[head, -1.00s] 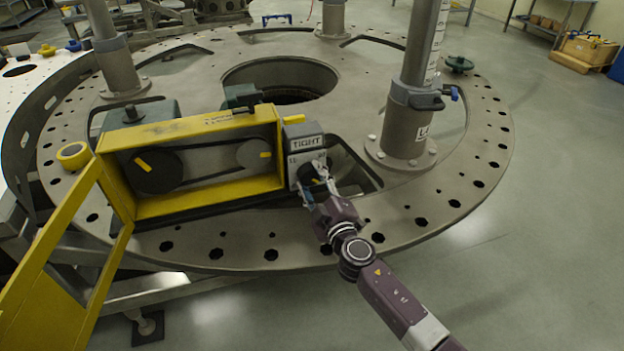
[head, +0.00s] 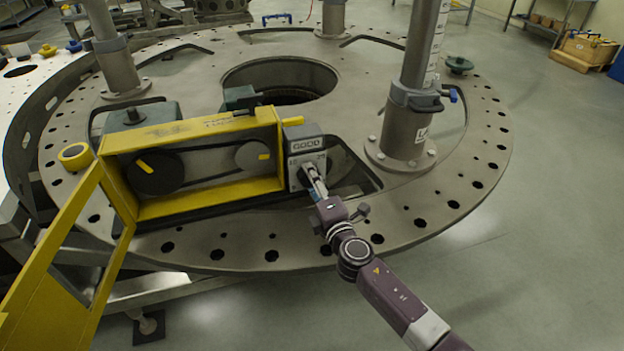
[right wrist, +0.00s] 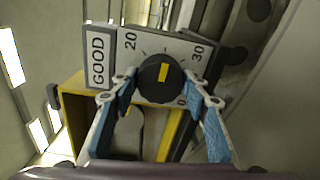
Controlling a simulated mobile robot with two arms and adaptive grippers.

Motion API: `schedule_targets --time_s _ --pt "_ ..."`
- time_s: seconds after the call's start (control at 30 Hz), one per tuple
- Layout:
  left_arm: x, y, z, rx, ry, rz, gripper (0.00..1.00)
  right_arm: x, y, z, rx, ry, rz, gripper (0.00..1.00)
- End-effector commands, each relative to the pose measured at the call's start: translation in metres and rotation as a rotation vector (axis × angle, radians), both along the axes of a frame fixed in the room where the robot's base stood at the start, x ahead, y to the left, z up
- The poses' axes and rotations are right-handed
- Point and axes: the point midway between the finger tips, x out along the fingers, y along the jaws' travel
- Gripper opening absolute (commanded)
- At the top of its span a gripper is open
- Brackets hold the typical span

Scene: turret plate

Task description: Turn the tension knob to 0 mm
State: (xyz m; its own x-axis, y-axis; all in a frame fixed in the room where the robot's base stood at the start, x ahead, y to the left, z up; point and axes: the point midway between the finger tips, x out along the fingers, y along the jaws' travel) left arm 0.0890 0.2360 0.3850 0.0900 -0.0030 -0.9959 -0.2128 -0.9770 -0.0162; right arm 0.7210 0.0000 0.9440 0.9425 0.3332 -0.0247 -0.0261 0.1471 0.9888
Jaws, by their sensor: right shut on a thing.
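The tension knob (right wrist: 160,78) is round and black with a yellow mark. It sits on a grey dial face with the figures 20, 30 and 0. In the right wrist view the mark lies on the knob's upper part, toward the gap between 20 and 30. A sign (right wrist: 98,60) beside the dial reads GOOD. In the head view the tension box (head: 304,142) stands at the yellow housing's right end. My right gripper (right wrist: 160,100) is shut on the knob, one blue-padded finger on each side; it also shows in the head view (head: 315,184). My left gripper is not in view.
The yellow belt housing (head: 210,205) stands open, its door (head: 62,250) swung out left. Inside are a black pulley (head: 155,172) and a grey pulley (head: 252,155). A steel post (head: 408,130) rises right of the box.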

Motion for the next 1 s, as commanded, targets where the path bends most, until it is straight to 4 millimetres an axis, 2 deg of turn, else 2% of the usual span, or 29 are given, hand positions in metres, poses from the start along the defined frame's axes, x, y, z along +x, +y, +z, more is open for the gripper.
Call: schedule_targets --time_s 1.0 --pt "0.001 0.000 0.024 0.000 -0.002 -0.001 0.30 -0.001 0.001 -0.001 -0.922 -0.296 0.003 0.18"
